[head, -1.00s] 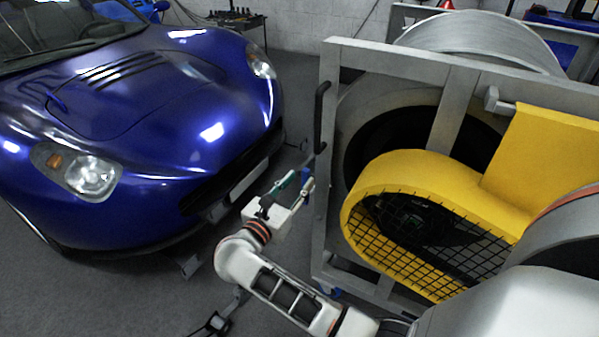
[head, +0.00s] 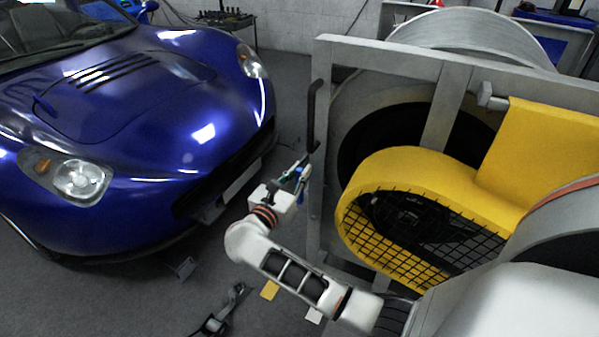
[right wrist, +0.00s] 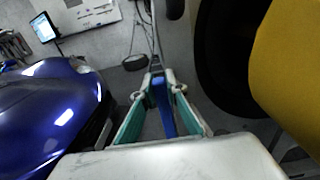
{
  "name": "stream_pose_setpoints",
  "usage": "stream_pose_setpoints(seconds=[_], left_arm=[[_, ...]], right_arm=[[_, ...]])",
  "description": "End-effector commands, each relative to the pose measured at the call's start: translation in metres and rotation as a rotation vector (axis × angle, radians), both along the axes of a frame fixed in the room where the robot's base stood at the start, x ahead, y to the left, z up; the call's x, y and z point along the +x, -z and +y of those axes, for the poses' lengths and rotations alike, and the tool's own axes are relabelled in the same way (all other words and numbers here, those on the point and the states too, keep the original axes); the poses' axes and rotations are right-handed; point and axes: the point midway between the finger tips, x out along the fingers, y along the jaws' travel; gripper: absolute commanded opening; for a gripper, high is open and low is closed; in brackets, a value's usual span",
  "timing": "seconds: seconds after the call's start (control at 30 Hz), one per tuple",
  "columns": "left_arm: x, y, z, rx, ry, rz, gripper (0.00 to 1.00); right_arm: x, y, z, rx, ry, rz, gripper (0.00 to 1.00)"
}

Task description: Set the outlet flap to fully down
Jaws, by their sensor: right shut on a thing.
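My right gripper (head: 302,168) is in front of the left end of the grey-framed machine, below a black handle. In the right wrist view its teal-padded fingers (right wrist: 160,112) are closed around a narrow blue bar (right wrist: 163,105), and the blue also shows between the fingers in the head view (head: 299,172). I cannot tell what the far end of the bar joins. The yellow blower housing (head: 410,165) with its black mesh guard is right of the gripper. No outlet flap can be clearly made out.
The black handle (head: 314,115) stands on the grey frame (head: 322,75) close above the gripper. A blue car (head: 130,130) fills the left side.

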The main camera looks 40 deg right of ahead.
Motion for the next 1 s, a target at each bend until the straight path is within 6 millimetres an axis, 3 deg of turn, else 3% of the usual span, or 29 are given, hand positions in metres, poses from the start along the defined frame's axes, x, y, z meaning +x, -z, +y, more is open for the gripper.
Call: stream_pose_setpoints(seconds=[0.37,1.0], left_arm=[[-0.001,0.001,-0.001,-0.004,0.0,0.002,0.29],[0.002,-0.004,-0.006,-0.028,-0.005,-0.007,0.29]], right_arm=[[0.01,0.002,0.005,-0.04,0.001,0.104,0.0],[0.047,0.019,0.021,-0.224,-0.002,0.543,0.0]])
